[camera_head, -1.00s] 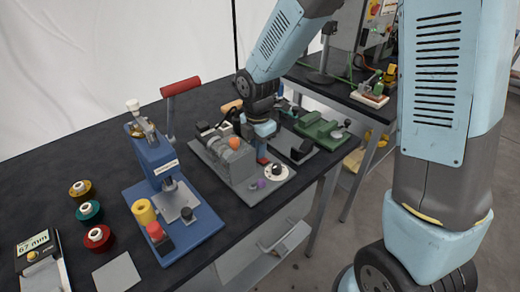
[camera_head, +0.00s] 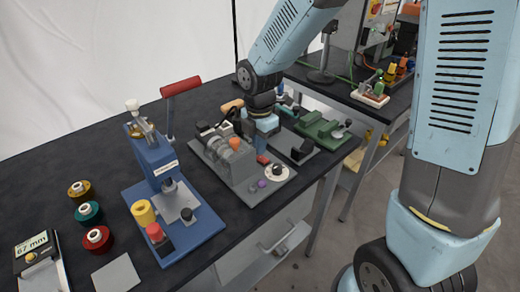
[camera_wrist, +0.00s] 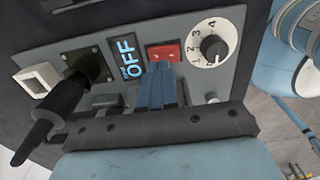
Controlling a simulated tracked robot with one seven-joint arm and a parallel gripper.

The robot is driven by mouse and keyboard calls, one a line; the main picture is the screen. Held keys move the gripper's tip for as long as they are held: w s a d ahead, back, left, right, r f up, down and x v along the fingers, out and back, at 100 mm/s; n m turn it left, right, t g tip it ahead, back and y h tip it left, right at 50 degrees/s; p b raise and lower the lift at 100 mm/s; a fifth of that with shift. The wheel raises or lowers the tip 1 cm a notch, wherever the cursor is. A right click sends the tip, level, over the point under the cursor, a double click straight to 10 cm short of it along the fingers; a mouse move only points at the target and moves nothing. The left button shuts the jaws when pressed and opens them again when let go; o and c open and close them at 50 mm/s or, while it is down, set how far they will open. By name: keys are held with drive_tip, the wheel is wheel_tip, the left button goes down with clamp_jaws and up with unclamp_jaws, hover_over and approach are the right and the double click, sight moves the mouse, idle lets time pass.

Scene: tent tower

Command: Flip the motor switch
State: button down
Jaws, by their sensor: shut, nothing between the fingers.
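The grey motor unit (camera_head: 235,160) sits on the dark bench. In the wrist view its panel (camera_wrist: 190,80) carries a red rocker switch (camera_wrist: 164,52), probably the motor switch, and a display (camera_wrist: 127,58) reading OFF in blue. A white numbered dial (camera_wrist: 213,42) with a black knob is to the right of the switch. My gripper (camera_wrist: 157,72) is shut and empty, its blue fingertips just below the red switch in the wrist view. I cannot tell whether they touch it. In the head view my gripper (camera_head: 263,140) is over the unit, behind its dial.
A black plug (camera_wrist: 62,100) and a white square part (camera_wrist: 38,79) are on the panel's left. A blue press (camera_head: 160,180) with a red-handled lever stands left of the unit, a green device (camera_head: 320,130) to its right. Spools (camera_head: 95,238) lie at left.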

wheel_tip(320, 180, up, 12)
drive_tip(key=w, duration=0.1)
drive_tip(key=s+d+r+m+t, duration=0.2)
drive_tip(key=s+d+m, duration=0.3)
drive_tip(key=d+m, duration=0.3)
drive_tip(key=s+d+r+m+t, duration=0.1)
drive_tip(key=s+d+r+m, duration=0.3)
drive_tip(key=d+m, duration=0.4)
drive_tip(key=s+d+r+m+t, duration=0.2)
drive_tip(key=s+d+r+m, duration=0.2)
drive_tip(key=d+m, duration=0.4)
drive_tip(key=s+m, duration=0.1)
drive_tip(key=m, duration=0.1)
drive_tip(key=shift+s+d+r+m+t, duration=0.15)
drive_tip(key=shift+s+d+m+t, duration=0.1)
drive_tip(key=shift+s+m+t, duration=0.1)
